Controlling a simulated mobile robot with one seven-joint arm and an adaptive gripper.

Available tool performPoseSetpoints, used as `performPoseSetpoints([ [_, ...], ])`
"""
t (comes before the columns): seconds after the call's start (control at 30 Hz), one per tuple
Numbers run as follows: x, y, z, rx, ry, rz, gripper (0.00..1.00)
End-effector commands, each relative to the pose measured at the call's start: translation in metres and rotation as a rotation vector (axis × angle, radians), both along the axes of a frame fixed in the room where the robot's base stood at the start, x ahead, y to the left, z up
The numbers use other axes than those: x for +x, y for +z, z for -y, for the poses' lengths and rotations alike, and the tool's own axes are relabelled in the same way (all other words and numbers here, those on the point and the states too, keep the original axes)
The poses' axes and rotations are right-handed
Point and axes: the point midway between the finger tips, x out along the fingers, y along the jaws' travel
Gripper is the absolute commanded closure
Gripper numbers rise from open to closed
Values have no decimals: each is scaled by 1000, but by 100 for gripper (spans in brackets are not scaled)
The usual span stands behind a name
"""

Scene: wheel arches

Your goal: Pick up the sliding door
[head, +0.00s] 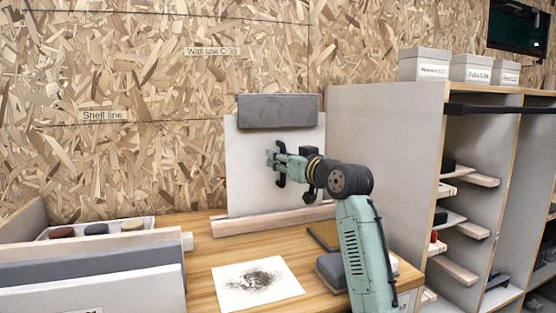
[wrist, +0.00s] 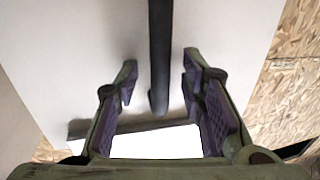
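The sliding door appears to be the pale flat panel (head: 246,165) standing upright on the workbench against the chipboard wall. It also fills much of the wrist view (wrist: 60,60). A dark bar (wrist: 159,60), seemingly its handle, runs down the panel in the wrist view. My gripper (head: 271,160) is in front of the panel's middle. In the wrist view my gripper (wrist: 157,85) is open, with one finger on each side of the bar and visible gaps on both sides. The bar is hard to make out behind the gripper in the head view.
A grey block (head: 278,111) sits across the panel's top. A wooden rail (head: 270,220) runs along its foot. A paper sheet (head: 257,283) lies on the bench (head: 203,262). A tray (head: 98,230) is at left; a tall shelf unit (head: 382,150) stands close at right.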

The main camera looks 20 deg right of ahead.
Motion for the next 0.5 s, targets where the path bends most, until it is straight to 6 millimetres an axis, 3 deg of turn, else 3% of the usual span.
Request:
performPoseSetpoints([
  [0.07, 0, 0, 0, 0, 0, 0, 64],
  [0.5, 0, 0, 0, 0, 0, 0, 93],
])
